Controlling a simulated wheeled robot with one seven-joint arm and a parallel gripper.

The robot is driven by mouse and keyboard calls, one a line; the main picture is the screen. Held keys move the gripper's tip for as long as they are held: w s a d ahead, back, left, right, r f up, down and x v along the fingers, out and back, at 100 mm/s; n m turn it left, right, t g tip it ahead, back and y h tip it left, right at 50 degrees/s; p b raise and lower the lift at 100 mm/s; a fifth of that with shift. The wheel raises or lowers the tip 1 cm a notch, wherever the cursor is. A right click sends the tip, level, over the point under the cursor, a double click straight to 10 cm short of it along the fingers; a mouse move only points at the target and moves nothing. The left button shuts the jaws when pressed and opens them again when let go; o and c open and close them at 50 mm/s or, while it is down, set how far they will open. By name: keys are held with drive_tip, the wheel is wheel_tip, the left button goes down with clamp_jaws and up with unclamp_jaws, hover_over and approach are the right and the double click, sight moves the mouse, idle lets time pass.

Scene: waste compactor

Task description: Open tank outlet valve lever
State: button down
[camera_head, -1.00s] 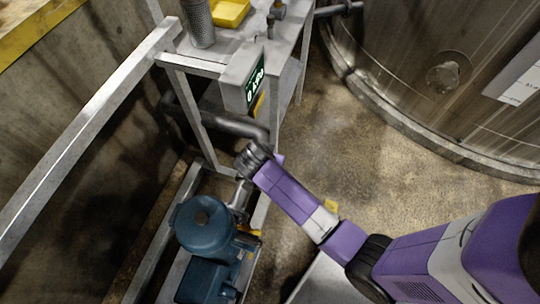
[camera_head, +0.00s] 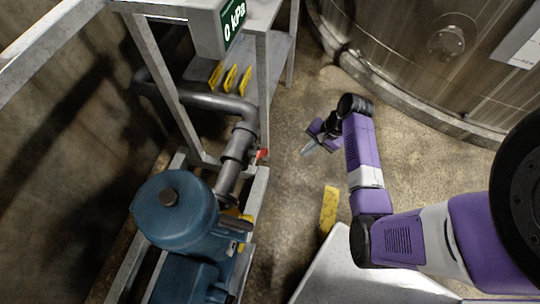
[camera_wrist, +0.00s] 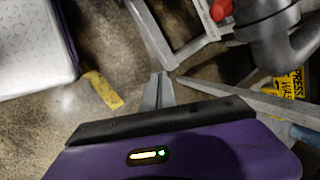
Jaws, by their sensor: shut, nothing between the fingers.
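A small red lever (camera_head: 262,154) shows on the grey pipe next to the blue pump in the head view. A red part (camera_wrist: 221,11) also shows at the top of the wrist view, beside a dark pipe fitting (camera_wrist: 268,22). I take it for the same lever; its exact position on the valve is too small to tell. My gripper (camera_head: 307,151) is to the right of the lever, apart from it, over the floor. Its fingers (camera_wrist: 161,82) are shut and empty in the wrist view, pointing toward the metal frame below the red part.
The blue pump (camera_head: 175,215) stands left of my arm. A metal frame with a "0 kPa" display (camera_head: 233,17) rises behind the pipe. A large steel tank (camera_head: 425,60) is at the back right. A yellow floor marking (camera_head: 329,208) lies on open concrete.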

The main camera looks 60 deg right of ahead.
sight(260, 153)
wheel_tip(260, 153, up, 11)
drive_tip(key=w+a+n+t+y+b, duration=0.15)
drive_tip(key=n+t+y+b, duration=0.35)
drive_tip(key=n+t, duration=0.6)
drive_tip(key=w+a+f, duration=0.1)
drive_tip(key=w+a, duration=0.2)
drive_tip(key=a, duration=0.1)
drive_tip(key=w+a+f+n+g+y+p, duration=0.1)
drive_tip(key=w+a+f, duration=0.1)
drive_tip(key=w+a, duration=0.2)
drive_tip(key=shift+w+f+n, duration=0.2)
drive_tip(key=shift+f+n, duration=0.05)
drive_tip(key=shift+n, duration=0.05)
drive_tip(key=shift+a, duration=0.2)
